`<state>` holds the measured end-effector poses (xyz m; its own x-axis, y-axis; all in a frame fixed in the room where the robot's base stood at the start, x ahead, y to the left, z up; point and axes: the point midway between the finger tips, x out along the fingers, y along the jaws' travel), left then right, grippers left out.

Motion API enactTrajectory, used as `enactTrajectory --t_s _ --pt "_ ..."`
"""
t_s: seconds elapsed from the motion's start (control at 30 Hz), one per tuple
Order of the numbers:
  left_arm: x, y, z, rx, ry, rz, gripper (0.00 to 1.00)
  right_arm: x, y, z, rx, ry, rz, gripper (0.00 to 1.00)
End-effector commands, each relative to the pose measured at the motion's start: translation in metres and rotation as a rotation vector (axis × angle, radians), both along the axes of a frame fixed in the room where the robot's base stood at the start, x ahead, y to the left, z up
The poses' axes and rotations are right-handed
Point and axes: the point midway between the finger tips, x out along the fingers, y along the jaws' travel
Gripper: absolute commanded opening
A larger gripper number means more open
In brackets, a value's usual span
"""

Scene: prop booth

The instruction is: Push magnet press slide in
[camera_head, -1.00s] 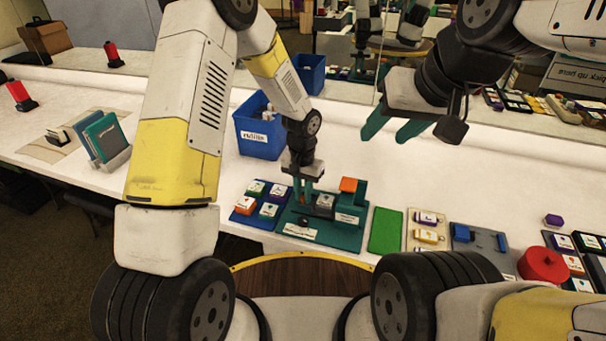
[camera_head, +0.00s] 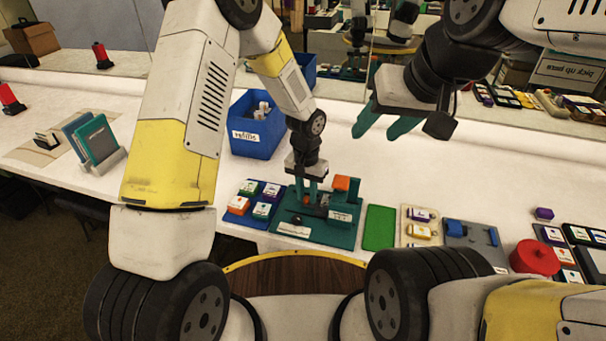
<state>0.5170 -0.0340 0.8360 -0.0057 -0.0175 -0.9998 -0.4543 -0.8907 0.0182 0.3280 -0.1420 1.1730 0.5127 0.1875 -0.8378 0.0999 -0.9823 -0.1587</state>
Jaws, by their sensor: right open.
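The magnet press (camera_head: 300,230) is a teal plate on the table, with a raised teal block at its right and an orange block (camera_head: 342,183) on top. A white label and a dark round knob (camera_head: 297,220) show on its front part. My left gripper (camera_head: 309,199) points down at the middle of the press, its two teal fingers a little apart. The fingers partly hide the slide area, and I cannot tell whether they touch or hold the slide. My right gripper (camera_head: 376,124) is open and empty, raised above the table behind and right of the press.
A blue bin (camera_head: 257,141) with white items stands behind the press. A blue tray of labelled tiles (camera_head: 237,206) is left of it and a green pad (camera_head: 380,228) right. Farther right are a beige tray (camera_head: 408,238), a grey plate (camera_head: 470,243) and a red round container (camera_head: 534,258).

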Motion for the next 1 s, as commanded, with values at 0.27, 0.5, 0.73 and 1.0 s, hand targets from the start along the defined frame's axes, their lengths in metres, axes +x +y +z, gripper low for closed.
enactTrajectory --t_s 0.27,0.5,0.73,1.0 --pt "-0.001 0.001 -0.001 0.001 0.002 0.0 0.27 0.0 0.0 0.0 0.0 0.0 0.0 0.49" --pt "0.001 0.001 0.023 0.0 -0.001 0.002 0.27 0.0 0.0 0.0 0.0 0.0 0.0 0.49" --pt "0.001 0.001 0.062 -0.001 -0.003 0.002 0.27 0.0 0.0 0.0 0.0 0.0 0.0 0.49" --pt "0.0 0.002 0.078 0.001 0.002 0.0 0.27 0.0 0.0 0.0 0.0 0.0 0.0 0.49"
